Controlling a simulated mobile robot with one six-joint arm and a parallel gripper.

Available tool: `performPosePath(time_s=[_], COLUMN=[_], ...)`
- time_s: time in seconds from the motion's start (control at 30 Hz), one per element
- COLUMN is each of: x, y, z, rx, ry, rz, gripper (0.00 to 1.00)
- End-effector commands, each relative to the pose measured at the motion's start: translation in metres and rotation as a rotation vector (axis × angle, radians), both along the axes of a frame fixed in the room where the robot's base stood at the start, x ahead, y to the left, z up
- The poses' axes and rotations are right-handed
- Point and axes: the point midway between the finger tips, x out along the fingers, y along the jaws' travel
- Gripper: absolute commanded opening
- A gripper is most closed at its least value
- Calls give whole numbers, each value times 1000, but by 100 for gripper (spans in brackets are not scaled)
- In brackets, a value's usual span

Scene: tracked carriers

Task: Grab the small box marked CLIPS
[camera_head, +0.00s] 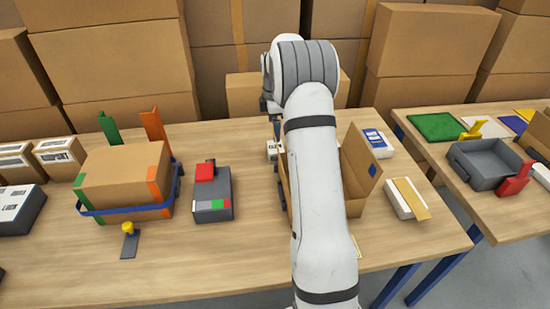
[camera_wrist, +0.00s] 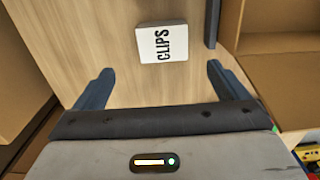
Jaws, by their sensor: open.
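The small white box marked CLIPS (camera_wrist: 163,43) lies on the wooden table in the wrist view, its black lettering facing up. My gripper (camera_wrist: 160,75) is open, its two dark fingers spread to either side with nothing between them. The box lies beyond the fingertips, about midway between them. In the head view, a small white box (camera_head: 271,150) shows in part beside my arm; its lettering cannot be read there. My arm hides most of the gripper in that view.
An open cardboard box (camera_head: 357,165) stands right of my arm, close to the CLIPS box. A grey case with a red block (camera_head: 205,171) and a strapped carton (camera_head: 122,180) stand to the left. White packs (camera_head: 400,200) lie to the right. Stacked cartons (camera_head: 110,55) line the back.

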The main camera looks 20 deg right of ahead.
Motion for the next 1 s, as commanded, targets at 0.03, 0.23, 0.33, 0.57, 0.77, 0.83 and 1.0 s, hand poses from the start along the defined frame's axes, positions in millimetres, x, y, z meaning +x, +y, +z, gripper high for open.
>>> performPosePath(time_s=[0.03, 0.23, 0.33, 0.57, 0.77, 0.83, 1.0], x=[0, -1, -1, -6, -6, -6, -6], y=[0, 0, -1, -3, -3, -3, -4], z=[-11, -24, -35, -65, -88, -90, -91], rx=[0, 1, 1, 1, 0, 0, 0], ry=[0, 2, 2, 4, 1, 1, 0], rz=[0, -1, -1, -2, -2, -2, -2], gripper=[94, 94, 94, 94, 94, 94, 94])
